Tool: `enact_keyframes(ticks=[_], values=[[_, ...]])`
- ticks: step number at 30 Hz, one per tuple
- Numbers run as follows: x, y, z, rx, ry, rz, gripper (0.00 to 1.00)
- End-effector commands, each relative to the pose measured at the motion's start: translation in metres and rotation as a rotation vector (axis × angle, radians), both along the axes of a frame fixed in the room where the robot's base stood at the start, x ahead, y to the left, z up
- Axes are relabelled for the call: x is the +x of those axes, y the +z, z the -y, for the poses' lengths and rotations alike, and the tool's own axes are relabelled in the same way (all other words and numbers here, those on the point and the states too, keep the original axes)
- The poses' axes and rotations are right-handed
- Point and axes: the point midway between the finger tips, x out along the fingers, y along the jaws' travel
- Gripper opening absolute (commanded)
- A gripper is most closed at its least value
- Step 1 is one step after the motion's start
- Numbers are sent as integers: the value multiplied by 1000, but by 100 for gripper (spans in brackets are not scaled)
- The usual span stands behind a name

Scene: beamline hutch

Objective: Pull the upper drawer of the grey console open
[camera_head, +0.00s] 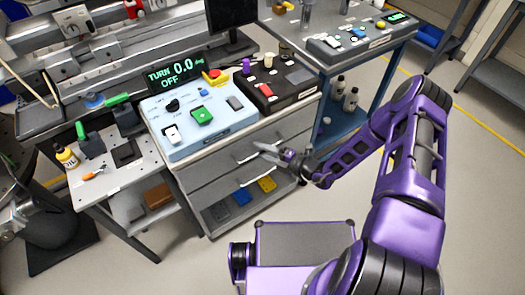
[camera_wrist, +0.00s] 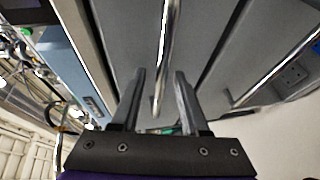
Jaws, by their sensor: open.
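The grey console (camera_head: 209,199) stands in the middle of the head view, with two drawers above an open shelf. The upper drawer (camera_head: 215,166) has a bright bar handle, and it looks closed. In the wrist view the upper drawer's front (camera_wrist: 128,35) and its handle (camera_wrist: 168,30) fill the middle. My gripper (camera_head: 266,153) is at the right part of this handle. In the wrist view my gripper (camera_wrist: 160,75) is open, and the bar runs between its two fingers. I cannot tell whether the fingers touch it. The lower drawer's handle (camera_wrist: 275,72) shows to the right.
A light-blue control box (camera_head: 200,120) and a dark box (camera_head: 278,85) stand on the console top. Coloured items, including a yellow one (camera_head: 267,184), lie on the shelf below. A blue cart (camera_head: 340,120) stands to the right. Floor in front is clear.

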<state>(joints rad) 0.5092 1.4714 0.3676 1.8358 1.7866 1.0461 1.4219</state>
Motion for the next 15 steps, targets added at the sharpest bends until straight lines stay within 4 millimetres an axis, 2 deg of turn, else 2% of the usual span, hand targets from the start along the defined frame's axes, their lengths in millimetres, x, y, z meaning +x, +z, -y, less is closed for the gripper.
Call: enact_keyframes(ticks=[2,3,10,15], values=[[0,0,0,0,0,0,45],[0,0,0,0,0,0,41],[0,0,0,0,0,0,0],[0,0,0,0,0,0,0]])
